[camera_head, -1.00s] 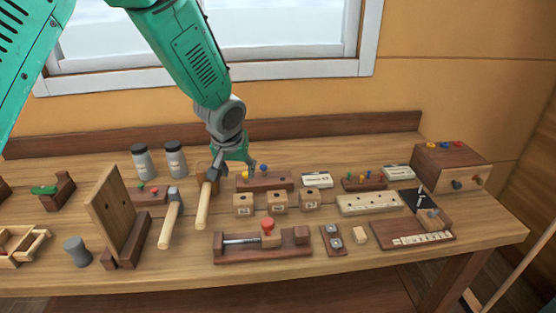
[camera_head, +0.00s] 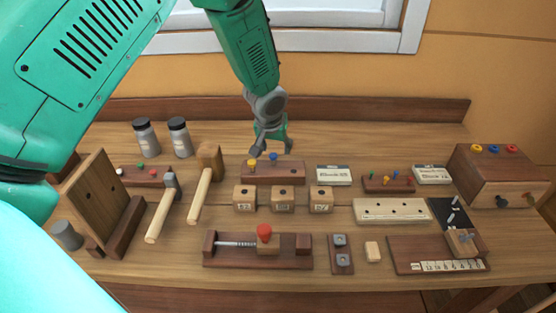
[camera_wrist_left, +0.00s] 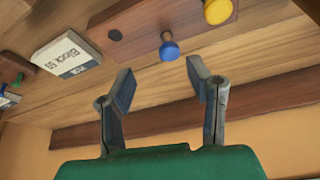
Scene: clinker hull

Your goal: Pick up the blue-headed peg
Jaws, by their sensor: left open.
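The blue-headed peg (camera_head: 273,156) stands in a dark wooden block (camera_head: 285,173), to the right of a yellow-headed peg (camera_head: 252,163). In the left wrist view the blue-headed peg (camera_wrist_left: 169,50) shows its round head and short shaft, just beyond the fingertips. My left gripper (camera_head: 272,149) points down at the block, close by the blue head. Its two fingers (camera_wrist_left: 162,79) are spread apart with nothing between them. I cannot tell whether a finger touches the peg. My right gripper is not in view.
A wooden mallet (camera_head: 207,158) lies left of the block. Several small stamped cubes (camera_head: 283,199) stand in front. A white labelled box (camera_head: 334,175) and a small rack of pegs (camera_head: 388,185) are to the right. A back ledge (camera_head: 360,110) runs behind.

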